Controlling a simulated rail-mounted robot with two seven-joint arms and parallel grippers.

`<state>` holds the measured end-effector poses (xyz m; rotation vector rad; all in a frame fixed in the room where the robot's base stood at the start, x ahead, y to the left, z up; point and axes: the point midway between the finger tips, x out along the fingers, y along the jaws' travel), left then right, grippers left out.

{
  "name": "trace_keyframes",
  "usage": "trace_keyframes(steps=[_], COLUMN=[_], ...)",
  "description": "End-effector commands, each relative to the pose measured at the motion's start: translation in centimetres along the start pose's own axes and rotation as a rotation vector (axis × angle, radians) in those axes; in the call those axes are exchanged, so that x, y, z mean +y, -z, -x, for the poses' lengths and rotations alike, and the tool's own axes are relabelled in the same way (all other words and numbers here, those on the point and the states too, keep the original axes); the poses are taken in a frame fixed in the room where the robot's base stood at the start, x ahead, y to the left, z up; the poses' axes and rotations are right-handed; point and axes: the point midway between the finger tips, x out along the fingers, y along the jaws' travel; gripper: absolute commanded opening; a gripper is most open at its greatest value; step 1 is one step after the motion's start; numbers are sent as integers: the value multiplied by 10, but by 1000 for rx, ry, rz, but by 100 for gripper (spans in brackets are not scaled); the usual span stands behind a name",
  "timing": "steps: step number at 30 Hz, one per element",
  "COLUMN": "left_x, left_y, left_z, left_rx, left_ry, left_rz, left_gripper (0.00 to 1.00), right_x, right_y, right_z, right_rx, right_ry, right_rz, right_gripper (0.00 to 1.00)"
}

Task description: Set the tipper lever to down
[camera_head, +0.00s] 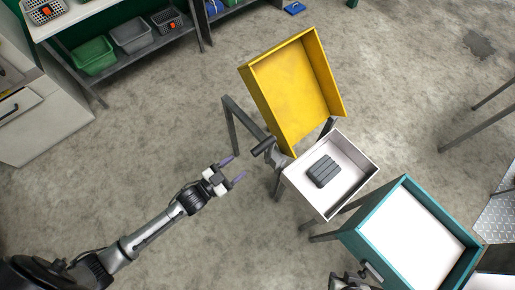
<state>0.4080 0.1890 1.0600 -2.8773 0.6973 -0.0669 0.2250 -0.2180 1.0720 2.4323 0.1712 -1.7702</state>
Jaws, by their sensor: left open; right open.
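The yellow tipper tray (297,88) stands tilted on a dark frame. What looks like the tipper lever, a dark cylindrical handle (264,146), sticks out to the left at the tray's lower corner. Its exact setting is hard to tell from above. My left gripper (233,168) is open and empty, with its purple-tipped fingers pointing toward the handle. It is a short gap to the left of and below the handle, not touching it. A grey and black part at the bottom edge seems to belong to my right arm; no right fingers show.
A white tray (344,192) holding a dark grey ribbed block (322,171) adjoins the yellow tray's lower edge. A teal-walled tray (375,215) stands at lower right. A shelf with bins (130,36) is at upper left. The floor left of the frame is clear.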

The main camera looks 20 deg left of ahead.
Motion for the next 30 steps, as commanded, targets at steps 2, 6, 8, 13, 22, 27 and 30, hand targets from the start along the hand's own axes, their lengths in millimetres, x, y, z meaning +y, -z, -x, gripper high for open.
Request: trace_keyframes(steps=[2, 6, 8, 13, 22, 27, 30], left_x=[-1, -1, -1, 0, 0, 0, 0], left_y=[3, 2, 2, 2, 0, 0, 0], left_z=[-18, -44, -54, -77, -97, -98, -98], left_rx=[3, 2, 1, 0, -1, -1, -1], left_ry=[1, 1, 1, 1, 0, 0, 0], left_rz=[0, -1, -1, -2, -1, -1, -1], left_gripper=[57, 57, 57, 57, 57, 57, 57], right_x=[0, -1, -2, -2, -2, 0, 1], right_y=[1, 3, 3, 4, 4, 4, 4], right_z=[4, 7, 9, 11, 13, 13, 13], right_rx=[0, 0, 0, 0, 0, -1, -1], right_ry=[2, 4, 5, 7, 5, 1, -1], right_rz=[-2, -5, -6, -8, -6, 0, 3], right_gripper=[43, 43, 43, 43, 43, 43, 43])
